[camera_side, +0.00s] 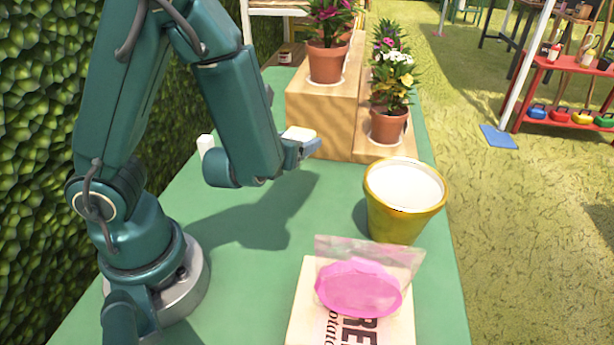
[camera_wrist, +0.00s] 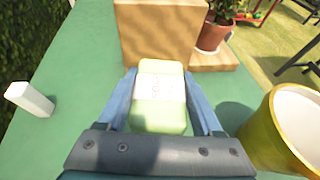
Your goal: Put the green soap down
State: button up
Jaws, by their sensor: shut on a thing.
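The green soap (camera_wrist: 159,96) is a pale green block with a white label. It sits between the two blue fingers of my gripper (camera_wrist: 160,100), which is shut on it. In the side view the soap (camera_side: 299,133) shows as a pale yellowish top edge at my gripper (camera_side: 305,146). My gripper is over the green table (camera_side: 250,260), in front of the wooden step. The side view does not clearly show the gap between the soap and the table, and the arm hides part of the soap.
A yellow pot (camera_side: 395,215) stands to the right. A pink soap (camera_side: 358,288) in a clear bag lies on a printed box (camera_side: 310,315) in front. Wooden steps (camera_side: 318,115) with potted flowers (camera_side: 327,60) stand behind. A small white block (camera_wrist: 30,99) stands at left. Green tabletop between is clear.

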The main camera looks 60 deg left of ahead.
jog(key=s+a+n+g+y, duration=0.6)
jog(key=s+a+n+g, duration=0.3)
jog(key=a+n+g, duration=0.2)
jog(key=shift+f, duration=5.1)
jog(key=shift+f, duration=0.15)
jog(key=o, duration=1.5)
